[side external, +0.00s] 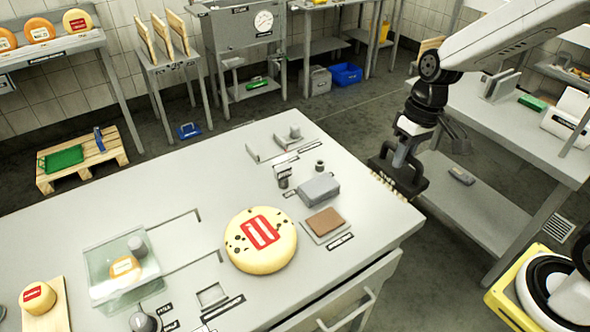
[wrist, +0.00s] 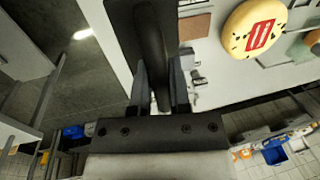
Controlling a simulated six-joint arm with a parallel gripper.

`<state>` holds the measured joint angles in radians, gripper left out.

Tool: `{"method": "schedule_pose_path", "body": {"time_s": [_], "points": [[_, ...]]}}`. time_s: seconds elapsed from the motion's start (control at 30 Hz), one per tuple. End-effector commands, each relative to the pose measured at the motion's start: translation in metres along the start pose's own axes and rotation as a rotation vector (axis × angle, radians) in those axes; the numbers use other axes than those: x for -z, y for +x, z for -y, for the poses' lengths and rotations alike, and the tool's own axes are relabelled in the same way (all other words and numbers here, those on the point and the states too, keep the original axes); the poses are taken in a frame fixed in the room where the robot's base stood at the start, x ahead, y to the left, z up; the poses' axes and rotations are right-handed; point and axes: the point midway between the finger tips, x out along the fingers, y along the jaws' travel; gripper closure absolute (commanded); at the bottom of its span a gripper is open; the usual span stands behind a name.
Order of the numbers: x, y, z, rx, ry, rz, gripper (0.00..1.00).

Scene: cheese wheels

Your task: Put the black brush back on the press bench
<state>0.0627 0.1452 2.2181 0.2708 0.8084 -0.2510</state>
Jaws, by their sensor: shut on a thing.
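My gripper (side external: 405,148) is shut on the black brush (side external: 410,180), gripping its raised handle. The brush hangs at the right edge of the large grey table (side external: 130,215), with pale bristles underneath; I cannot tell whether it touches the table. In the wrist view the black brush (wrist: 152,45) fills the top middle, its handle between the fingers of my gripper (wrist: 160,95). No bench has a readable name; a grey bench with a round gauge (side external: 264,21) stands at the back.
A large yellow cheese wheel (side external: 248,262) with a red label, a brown pad (side external: 326,221), a grey block (side external: 319,190) and small weights stand on the table. A clear cover (side external: 105,255) is at left. A side bench (side external: 470,115) stands at right, with a floor gap before it.

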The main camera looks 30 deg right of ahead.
Motion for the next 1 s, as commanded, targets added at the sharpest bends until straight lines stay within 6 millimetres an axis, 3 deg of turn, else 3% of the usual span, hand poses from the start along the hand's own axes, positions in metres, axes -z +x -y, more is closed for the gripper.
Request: {"method": "schedule_pose_path", "body": {"time_s": [0.2, 0.4, 0.73, 1.0], "points": [[-0.035, 0.002, -0.017, 0.0, 0.002, -0.002, 1.0], [-0.048, 0.003, -0.021, 0.001, 0.001, -0.001, 1.0], [-0.043, 0.006, -0.022, 0.001, 0.0, 0.0, 1.0], [-0.019, 0.017, -0.025, 0.002, 0.001, 0.0, 1.0]]}}
